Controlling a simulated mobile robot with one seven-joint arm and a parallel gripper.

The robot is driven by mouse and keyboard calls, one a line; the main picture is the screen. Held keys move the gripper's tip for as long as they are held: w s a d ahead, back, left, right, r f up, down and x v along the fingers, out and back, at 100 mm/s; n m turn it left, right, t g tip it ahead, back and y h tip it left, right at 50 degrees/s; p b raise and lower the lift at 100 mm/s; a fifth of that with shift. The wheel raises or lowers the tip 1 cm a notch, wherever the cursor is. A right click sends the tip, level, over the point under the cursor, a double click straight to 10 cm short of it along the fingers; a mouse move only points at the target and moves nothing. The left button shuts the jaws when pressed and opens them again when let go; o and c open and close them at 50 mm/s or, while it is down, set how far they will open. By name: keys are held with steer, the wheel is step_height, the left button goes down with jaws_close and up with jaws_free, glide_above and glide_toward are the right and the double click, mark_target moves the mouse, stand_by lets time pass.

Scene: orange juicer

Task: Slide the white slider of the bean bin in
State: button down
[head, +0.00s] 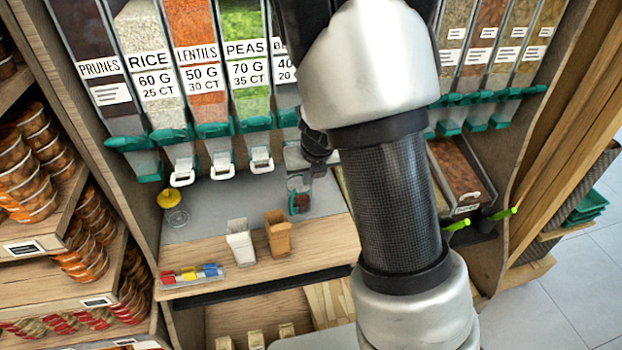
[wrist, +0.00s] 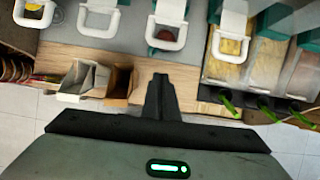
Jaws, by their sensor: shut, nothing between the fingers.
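The bean bin (head: 285,95) stands right of the peas bin in the head view, its label partly covered by my arm. My gripper (head: 317,160) is in front of its lower end and hides most of its slider there. In the wrist view, a white slider with a loop handle (wrist: 166,42) shows dark red contents in its opening; it appears to be the bean bin's. My gripper (wrist: 160,90) is shut and empty, its fingertips just below that handle in the picture. I cannot tell whether they touch it.
White sliders of the rice (head: 183,174), lentils (head: 222,170) and peas (head: 262,162) bins line up to the left. A white bag (head: 240,245) and a brown bag (head: 278,236) stand on the counter below. Green-handled tools (head: 458,224) stick out at the right.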

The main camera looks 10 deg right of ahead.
steer(key=shift+w+a+r, duration=0.1)
steer(key=shift+w+r, duration=0.2)
steer(key=shift+w, duration=0.5)
steer(key=shift+w+r, duration=0.25)
steer(key=shift+w, duration=0.55)
